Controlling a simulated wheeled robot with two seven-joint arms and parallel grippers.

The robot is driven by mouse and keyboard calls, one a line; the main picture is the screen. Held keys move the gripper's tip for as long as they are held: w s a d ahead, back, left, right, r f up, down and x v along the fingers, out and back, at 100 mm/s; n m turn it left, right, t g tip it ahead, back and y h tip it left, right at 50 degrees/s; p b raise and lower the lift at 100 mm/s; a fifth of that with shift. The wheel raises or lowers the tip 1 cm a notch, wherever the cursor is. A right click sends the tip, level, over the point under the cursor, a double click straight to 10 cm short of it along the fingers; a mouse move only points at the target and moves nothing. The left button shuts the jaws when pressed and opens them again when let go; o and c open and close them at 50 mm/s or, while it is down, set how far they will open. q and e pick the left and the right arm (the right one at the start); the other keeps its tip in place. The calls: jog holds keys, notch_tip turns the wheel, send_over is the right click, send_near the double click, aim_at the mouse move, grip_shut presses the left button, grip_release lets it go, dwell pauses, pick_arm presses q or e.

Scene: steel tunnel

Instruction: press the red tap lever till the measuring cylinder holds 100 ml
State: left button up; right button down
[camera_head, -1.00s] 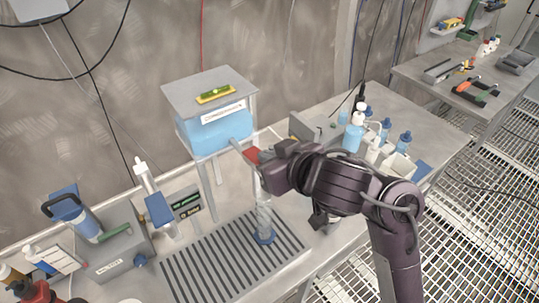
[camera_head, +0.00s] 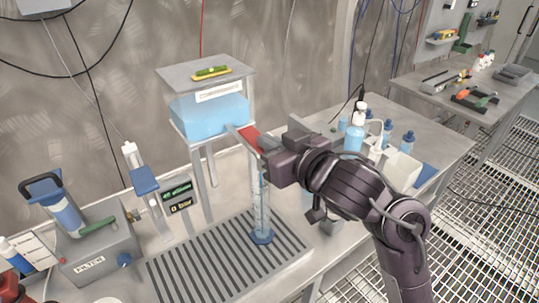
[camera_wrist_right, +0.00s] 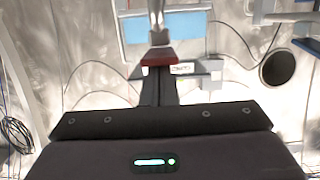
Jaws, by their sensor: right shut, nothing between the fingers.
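The red tap lever (camera_head: 249,137) sits on the tap at the front of the blue-filled tank (camera_head: 212,115). My right gripper (camera_head: 266,149) is shut and empty, its fingertips at the lever's near end. In the right wrist view the lever (camera_wrist_right: 158,58) shows just beyond the shut fingers (camera_wrist_right: 157,82); I cannot tell whether they press it. The clear measuring cylinder (camera_head: 261,208) stands upright below on its blue base (camera_head: 262,237). It looks faintly blue inside, but its level is too small to read. My left gripper is not in view.
A striped drip grate (camera_head: 215,270) lies under the cylinder. A filter unit (camera_head: 95,245), a blue-topped stand (camera_head: 145,180) and a small green-lit display (camera_head: 178,197) stand at left. Bottles (camera_head: 355,135) and a white bin (camera_head: 402,168) stand to the right.

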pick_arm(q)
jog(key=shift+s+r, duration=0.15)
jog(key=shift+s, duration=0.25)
pick_arm(e)
jog(key=shift+s+r, duration=0.1)
jog(key=shift+s, duration=0.1)
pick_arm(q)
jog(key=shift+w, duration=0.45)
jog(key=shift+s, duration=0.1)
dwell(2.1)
